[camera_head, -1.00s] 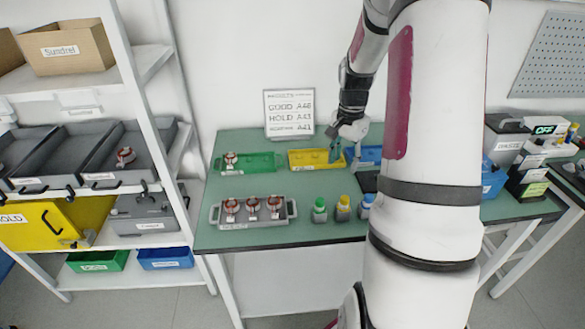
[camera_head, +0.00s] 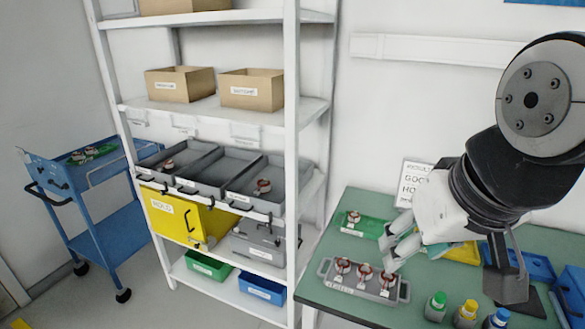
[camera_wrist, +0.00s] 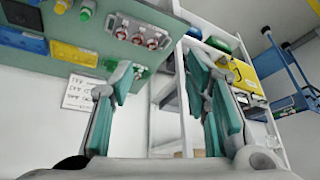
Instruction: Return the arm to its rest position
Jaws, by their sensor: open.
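My arm enters from the right in the head view. My gripper (camera_head: 389,250) points left and, in the picture, overlaps the space between the green tray (camera_head: 352,226) and the grey holder (camera_head: 331,278). In the wrist view my gripper (camera_wrist: 162,75) has its two teal-padded fingers wide apart with nothing between them. The wrist picture appears upside down, with the green table (camera_wrist: 150,10) at the top left. The gripper seems to be above the table, but its exact height is hard to tell.
The holder carries three red-and-white parts. Green, yellow and blue bottles (camera_head: 467,312) stand at the front. A sign (camera_head: 410,180) stands behind. A white shelf (camera_head: 292,130) with grey bins and a yellow bin (camera_head: 175,215) is left; a blue cart (camera_head: 95,225) is beyond.

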